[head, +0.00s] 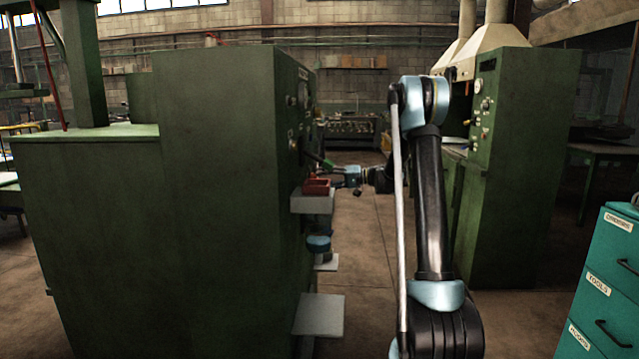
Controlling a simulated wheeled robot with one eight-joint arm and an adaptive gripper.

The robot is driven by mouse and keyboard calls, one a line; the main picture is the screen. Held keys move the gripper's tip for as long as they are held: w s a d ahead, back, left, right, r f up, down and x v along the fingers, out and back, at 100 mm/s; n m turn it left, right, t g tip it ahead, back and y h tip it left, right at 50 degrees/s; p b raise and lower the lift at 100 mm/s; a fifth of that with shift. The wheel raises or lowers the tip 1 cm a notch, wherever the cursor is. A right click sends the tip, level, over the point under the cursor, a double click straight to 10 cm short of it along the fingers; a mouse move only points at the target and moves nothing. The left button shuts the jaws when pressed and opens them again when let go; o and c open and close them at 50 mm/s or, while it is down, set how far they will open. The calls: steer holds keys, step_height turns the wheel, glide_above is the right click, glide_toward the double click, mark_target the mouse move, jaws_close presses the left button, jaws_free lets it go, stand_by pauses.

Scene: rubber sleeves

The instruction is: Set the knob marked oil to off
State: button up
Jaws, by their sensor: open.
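A tall green cabinet (215,180) stands left of centre, and its right face carries a control panel (300,115) seen at a steep slant. Small dials or knobs show there only as dark and pale spots. I cannot read any label, so I cannot tell which knob is marked oil or how it is set. My gripper (325,168) is small in the view, close to the panel side, above a red bin. It is open, with nothing visible held in it. Whether it touches a knob cannot be told from here.
The red bin (317,187) sits on a grey shelf (312,204) sticking out from the cabinet. A lower grey plate (319,315) juts out below. Another green machine (530,160) stands at right, and a teal drawer cabinet (606,285) at far right. Bare floor (365,235) lies between.

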steer(key=d, duration=1)
steer(key=shift+s+r, duration=0.25)
steer(key=shift+r, duration=0.1)
steer(key=shift+s, duration=0.1)
steer(key=s+d+f+m+h, duration=0.2)
steer(key=s+h, duration=0.6)
steer(key=s, duration=1.9)
steer(key=s+d+f+m+h, duration=0.1)
steer(key=s+d+f+h, duration=0.3)
steer(key=s, duration=0.8)
steer(key=s+d+f+m+t+h, duration=0.1)
steer(key=s+d+f+h, duration=0.4)
steer(key=s+d+f, duration=0.4)
steer(key=s+f, duration=0.2)
steer(key=s, duration=0.1)
steer(key=shift+s+d+f, duration=0.25)
steer(key=shift+s+d, duration=0.05)
steer(key=shift+s, duration=0.1)
